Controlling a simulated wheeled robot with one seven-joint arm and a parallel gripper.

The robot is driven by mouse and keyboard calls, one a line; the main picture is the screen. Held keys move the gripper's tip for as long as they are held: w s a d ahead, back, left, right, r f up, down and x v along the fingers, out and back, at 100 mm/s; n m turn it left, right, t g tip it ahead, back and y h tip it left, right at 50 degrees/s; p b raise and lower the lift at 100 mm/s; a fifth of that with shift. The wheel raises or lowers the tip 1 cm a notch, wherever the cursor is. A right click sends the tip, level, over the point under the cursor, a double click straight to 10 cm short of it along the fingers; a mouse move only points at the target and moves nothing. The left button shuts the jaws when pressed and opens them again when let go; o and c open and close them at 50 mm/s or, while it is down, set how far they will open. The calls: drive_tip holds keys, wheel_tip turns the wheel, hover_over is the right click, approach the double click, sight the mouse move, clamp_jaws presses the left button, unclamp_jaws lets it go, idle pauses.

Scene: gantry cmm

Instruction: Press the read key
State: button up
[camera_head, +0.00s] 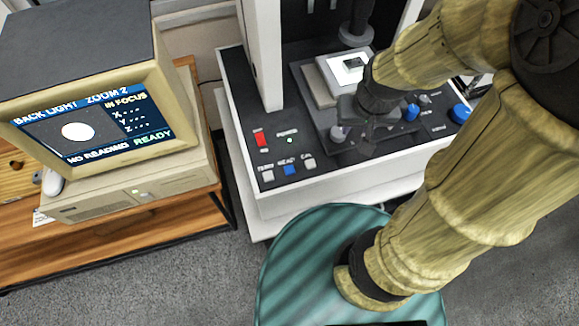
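The read key (289,170) is a small blue square key on the front left of the machine's black panel, with a label reading READ above it. It sits between two pale grey keys, the left one (268,175) and the right one (309,164). My gripper (367,146) is dark and points down over the panel, to the right of the read key and apart from it. Its fingers are small and dark against the black panel, so I cannot tell whether they are open or shut. The monitor (160,88) reads BACK LIGHT, ZOOM 2, IN FOCUS, NO READING and READY.
A red switch (261,139) and a small green light (290,140) sit behind the keys. Blue knobs (461,113) are at the panel's right. A stage with a white plate (338,68) stands behind my gripper. The white column (260,55) rises at the left.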

clamp_jaws()
idle(1.4)
